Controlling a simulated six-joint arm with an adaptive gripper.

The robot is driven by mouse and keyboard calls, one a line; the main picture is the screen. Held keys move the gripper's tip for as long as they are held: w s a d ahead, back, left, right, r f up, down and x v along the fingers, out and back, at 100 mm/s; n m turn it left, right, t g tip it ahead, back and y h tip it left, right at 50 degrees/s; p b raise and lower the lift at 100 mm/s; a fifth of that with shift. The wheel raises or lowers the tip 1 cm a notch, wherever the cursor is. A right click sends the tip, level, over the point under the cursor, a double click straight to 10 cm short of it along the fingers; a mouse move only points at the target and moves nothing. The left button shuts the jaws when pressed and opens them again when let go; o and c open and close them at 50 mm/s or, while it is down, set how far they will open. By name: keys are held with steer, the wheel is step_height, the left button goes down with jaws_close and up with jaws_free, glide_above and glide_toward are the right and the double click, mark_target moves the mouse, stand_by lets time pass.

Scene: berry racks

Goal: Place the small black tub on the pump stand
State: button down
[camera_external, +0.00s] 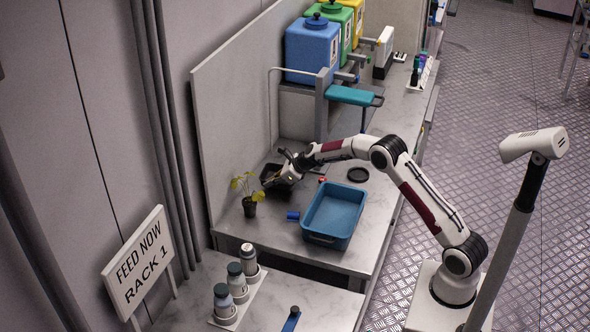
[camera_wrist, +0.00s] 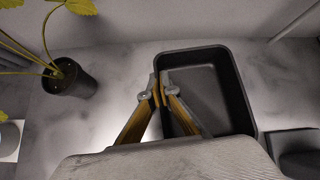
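The small black tub (camera_wrist: 232,80) is an open rectangular tray at centre right in the wrist view. In the external view the tub (camera_external: 269,170) is partly hidden behind my gripper (camera_external: 284,170), near the back wall. In the wrist view the fingertips of my gripper (camera_wrist: 160,88) are close together on the tub's left wall, one on each side of it. I cannot tell whether the tub rests on the counter or is slightly raised. No part is clearly recognisable as the pump stand; a teal platform (camera_external: 349,95) stands out from a grey post behind my arm.
A potted plant (camera_external: 250,206) stands left of the tub, also in the wrist view (camera_wrist: 70,80). A blue tray (camera_external: 335,213), a small blue cylinder (camera_external: 293,216) and a black ring (camera_external: 358,174) lie on the counter. Coloured bins (camera_external: 312,48) stand behind; bottles (camera_external: 224,302) stand in front.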

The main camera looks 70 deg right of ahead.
steer(key=shift+r, duration=4.15)
steer(key=s+a+r+n+g+y, duration=0.1)
steer(key=s+a+n+g+y, duration=0.15)
steer(key=s+a+n, duration=0.7)
steer(key=s+a+g+y, duration=0.1)
steer(key=s+a+y, duration=0.25)
steer(key=a, duration=1.35)
steer(key=s+a+r+n+g+y, duration=0.15)
steer(key=s+a+n, duration=0.25)
steer(key=s+a, duration=0.65)
steer(key=s+a+f+n+g+y, duration=0.2)
steer(key=s+a+f+n+g, duration=0.1)
steer(key=s+a+f, duration=0.2)
step_height(320, 180, down, 3)
steer(key=a, duration=0.2)
steer(key=shift+s+a, duration=0.35)
steer(key=shift+f, duration=0.15)
steer(key=shift+f, duration=3.1)
